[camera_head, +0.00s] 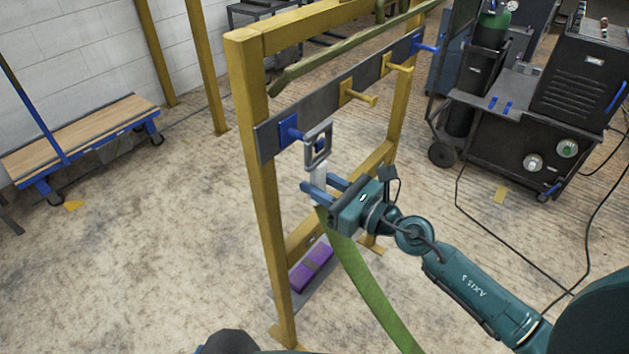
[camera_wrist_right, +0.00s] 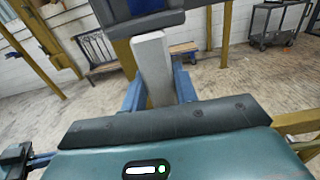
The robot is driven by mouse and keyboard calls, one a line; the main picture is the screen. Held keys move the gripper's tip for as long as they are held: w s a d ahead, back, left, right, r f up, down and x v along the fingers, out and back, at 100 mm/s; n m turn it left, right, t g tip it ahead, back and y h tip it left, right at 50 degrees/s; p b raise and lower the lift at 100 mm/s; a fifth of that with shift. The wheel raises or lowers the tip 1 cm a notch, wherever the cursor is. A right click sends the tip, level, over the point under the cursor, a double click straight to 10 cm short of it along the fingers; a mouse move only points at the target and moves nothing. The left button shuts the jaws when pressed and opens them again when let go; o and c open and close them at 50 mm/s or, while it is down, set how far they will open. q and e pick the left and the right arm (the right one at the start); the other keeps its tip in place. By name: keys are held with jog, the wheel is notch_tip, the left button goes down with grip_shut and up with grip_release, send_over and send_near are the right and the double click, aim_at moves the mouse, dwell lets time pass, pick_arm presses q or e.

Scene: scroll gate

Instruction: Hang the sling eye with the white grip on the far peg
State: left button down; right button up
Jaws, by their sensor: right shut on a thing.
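The sling eye (camera_head: 318,146) is a grey squared metal loop, upright at the blue peg (camera_head: 291,130) on the left end of the rail. Blue shows inside the loop, but I cannot tell whether the eye is around the peg or just in front of it. The white grip (camera_head: 319,172) hangs below the eye, with a green strap (camera_head: 362,275) running down from it. My right gripper (camera_head: 326,187) is shut on the white grip; the grip (camera_wrist_right: 153,68) also stands between the fingers in the right wrist view. Another blue peg (camera_head: 427,48) sits at the rail's right end. My left gripper is not in view.
The grey rail (camera_head: 325,103) crosses a yellow frame (camera_head: 248,120) and carries two yellow pegs (camera_head: 360,97) (camera_head: 400,67) between the blue ones. A green strap (camera_head: 340,50) runs above it. A welding cart (camera_head: 520,120) stands right, a bench (camera_head: 85,135) left.

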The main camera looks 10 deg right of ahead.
jog(key=shift+b+v, duration=0.6)
jog(key=shift+v, duration=1.45)
jog(key=shift+s+d, duration=0.1)
jog(key=shift+s, duration=0.05)
jog(key=shift+s+d+f, duration=0.1)
jog(key=shift+s+d, duration=0.05)
jog(key=shift+s, duration=0.05)
jog(key=b+v, duration=0.3)
jog(key=v, duration=0.1)
jog(key=shift+s, duration=0.1)
